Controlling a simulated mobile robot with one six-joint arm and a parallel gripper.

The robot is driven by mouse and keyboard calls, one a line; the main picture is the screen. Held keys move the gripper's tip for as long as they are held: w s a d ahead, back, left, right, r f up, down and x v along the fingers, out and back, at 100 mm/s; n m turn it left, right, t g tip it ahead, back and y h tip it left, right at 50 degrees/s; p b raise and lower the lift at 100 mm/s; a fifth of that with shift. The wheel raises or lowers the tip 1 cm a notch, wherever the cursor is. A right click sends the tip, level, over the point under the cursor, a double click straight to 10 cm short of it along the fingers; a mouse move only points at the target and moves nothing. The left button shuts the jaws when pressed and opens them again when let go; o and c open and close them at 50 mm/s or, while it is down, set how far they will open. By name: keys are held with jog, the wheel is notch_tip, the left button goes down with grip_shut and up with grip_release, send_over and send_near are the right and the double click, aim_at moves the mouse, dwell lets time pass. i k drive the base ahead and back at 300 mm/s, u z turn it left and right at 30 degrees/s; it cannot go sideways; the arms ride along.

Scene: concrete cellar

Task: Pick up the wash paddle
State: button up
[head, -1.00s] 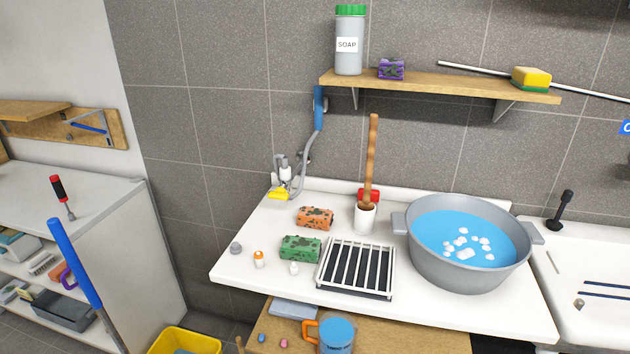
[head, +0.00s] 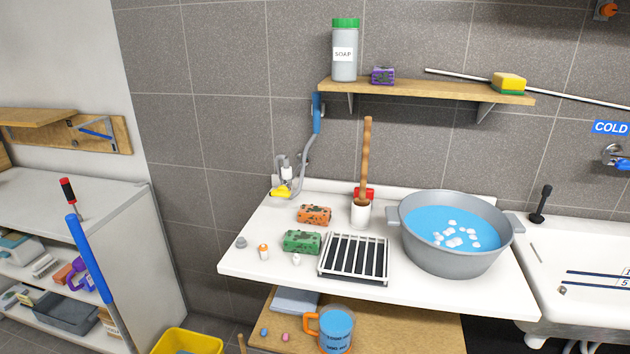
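The wash paddle seems to be the long brown wooden handle (head: 366,155), standing nearly upright in a white cup (head: 361,212) on the white counter (head: 262,285). Its lower end is hidden inside the cup. A red object (head: 366,193) shows just behind it, partly covered. The cup stands behind the black-and-white rack (head: 353,258) and left of the grey basin (head: 455,262). My gripper is not in view.
A wooden shelf (head: 430,91) with a soap bottle (head: 344,50) hangs behind the handle. A blue pole (head: 88,258) stands at left. A yellow bucket (head: 188,342) is below.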

aim_at(361, 202)
jog(key=u, duration=0.35)
jog(key=k, duration=0.35)
jog(key=u, duration=1.75)
jog(key=k, duration=0.65)
jog(key=z, duration=0.5)
jog(key=i, duration=1.6)
jog(key=u, duration=0.2)
